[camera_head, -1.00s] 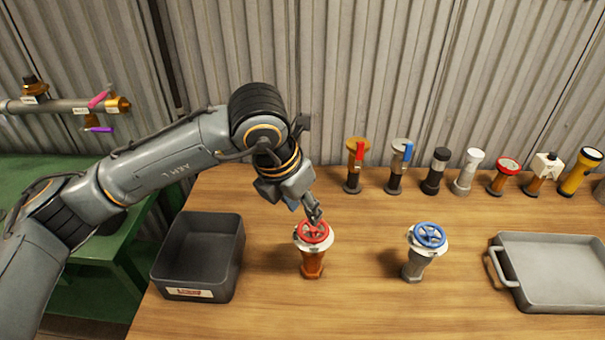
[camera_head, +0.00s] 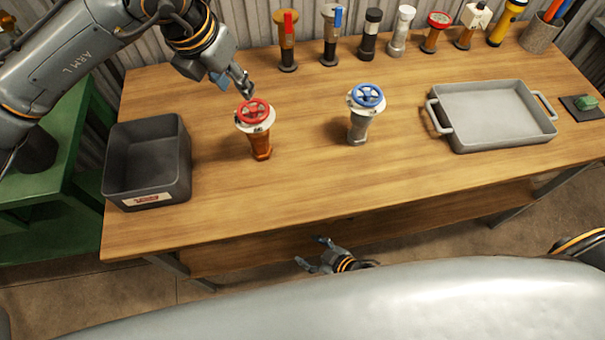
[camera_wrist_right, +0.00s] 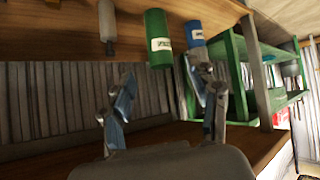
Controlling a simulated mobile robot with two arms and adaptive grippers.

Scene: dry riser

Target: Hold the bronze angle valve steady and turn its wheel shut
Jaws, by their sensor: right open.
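The bronze angle valve (camera_head: 261,146) stands upright on the wooden table, with a pale collar and a red wheel (camera_head: 254,111) on top. My left gripper (camera_head: 246,90) is at the far side of the red wheel, its fingertips close to the rim. I cannot tell whether they touch it or how far apart the fingers are. My right gripper (camera_head: 312,254) is low, in front of the table's front edge and below its top. It is open and empty; its spread fingers also show in the right wrist view (camera_wrist_right: 165,95).
A grey valve with a blue wheel (camera_head: 366,97) stands right of the bronze one. A dark bin (camera_head: 112,165) is at left, a grey tray (camera_head: 440,117) at right. Several valves and torches line the back. The wrist view shows a green cylinder (camera_wrist_right: 157,25) and a blue one (camera_wrist_right: 194,33).

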